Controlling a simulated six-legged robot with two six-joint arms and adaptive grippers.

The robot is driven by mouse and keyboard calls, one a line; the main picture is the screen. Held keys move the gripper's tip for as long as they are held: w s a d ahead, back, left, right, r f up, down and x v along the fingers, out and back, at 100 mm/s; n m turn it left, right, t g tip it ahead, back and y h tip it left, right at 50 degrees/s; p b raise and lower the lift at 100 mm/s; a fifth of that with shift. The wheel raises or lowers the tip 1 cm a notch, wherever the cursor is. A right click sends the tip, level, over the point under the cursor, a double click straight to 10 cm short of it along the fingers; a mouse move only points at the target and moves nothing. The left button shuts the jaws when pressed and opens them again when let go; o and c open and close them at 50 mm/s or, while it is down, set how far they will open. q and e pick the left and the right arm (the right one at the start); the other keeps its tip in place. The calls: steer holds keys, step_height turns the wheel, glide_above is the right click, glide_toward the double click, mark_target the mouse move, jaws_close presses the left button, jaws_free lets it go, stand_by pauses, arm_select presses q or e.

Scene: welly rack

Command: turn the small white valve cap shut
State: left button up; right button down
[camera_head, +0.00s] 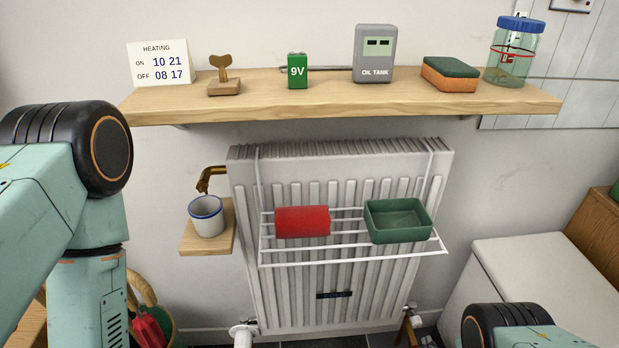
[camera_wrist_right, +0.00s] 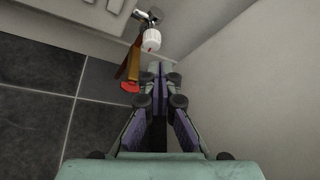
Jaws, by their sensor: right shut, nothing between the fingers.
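A small white ribbed valve cap (camera_wrist_right: 151,40) with a red mark sits on a metal fitting near the top of the right wrist view. A white cap-like part (camera_head: 415,321) also shows at the radiator's lower right in the head view. My right gripper (camera_wrist_right: 161,70) is shut and empty, its fingertips just below the cap in the picture. I cannot tell whether they touch it. The head view shows my right arm at the bottom right, but not its fingers. My left arm comes in from the left, and its gripper is out of view.
A wooden piece with a red end (camera_wrist_right: 130,86) stands beside the cap, close to my right fingers. The white radiator (camera_head: 335,290) carries a wire rack (camera_head: 350,252). A larger white valve (camera_head: 243,333) is at its lower left. Dark floor tiles (camera_wrist_right: 95,110) are clear.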

steer(key=w+b, duration=0.1)
steer(key=w, duration=0.5)
steer(key=shift+w+a, duration=0.25)
steer(key=shift+a, duration=0.05)
steer(key=shift+f, duration=0.3)
stand_by(0.6)
steer(key=shift+s+a+f, duration=0.15)
steer(key=shift+a+f, duration=0.25)
steer(key=shift+a, duration=0.4)
steer(key=shift+f, duration=0.15)
stand_by(0.4)
steer(key=shift+a, duration=0.15)
steer(key=s+p, duration=0.2)
steer(key=s, duration=0.4)
steer(key=shift+r+p, duration=0.3)
steer(key=shift+r, duration=0.05)
